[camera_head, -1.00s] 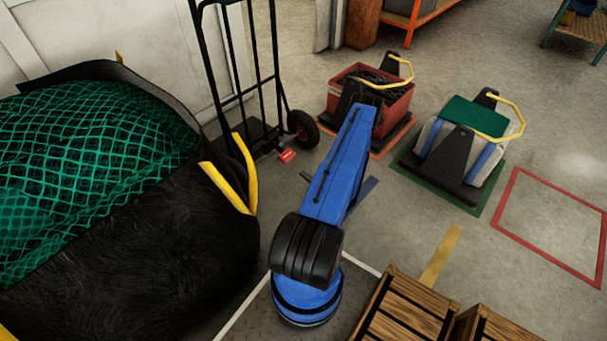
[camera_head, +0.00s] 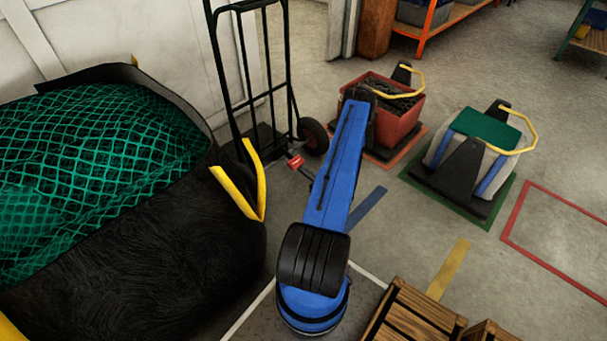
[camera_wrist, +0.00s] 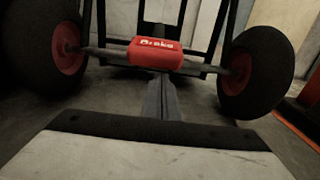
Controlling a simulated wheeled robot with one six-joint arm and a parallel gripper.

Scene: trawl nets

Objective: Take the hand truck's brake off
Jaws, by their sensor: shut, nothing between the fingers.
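The hand truck (camera_head: 267,92) stands upright by the wall, a black tube frame on dark wheels. Its red brake pedal (camera_head: 296,162) is low at the near side. In the wrist view the pedal (camera_wrist: 155,53), lettered "Brake", sits on the axle between two wheels with red hubs. My gripper (camera_wrist: 162,82) is shut and empty, its grey fingers pointing at the pedal from just below. Whether the tips touch it I cannot tell. In the head view my blue arm hides most of my gripper; only a dark bit shows beside the pedal.
A black bin (camera_head: 190,240) with green net and yellow straps stands close on the left. A red crate (camera_head: 405,115) and a grey load with a green top (camera_head: 485,128) stand to the right. Wooden crates (camera_head: 415,315) are at the front. Floor between is clear.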

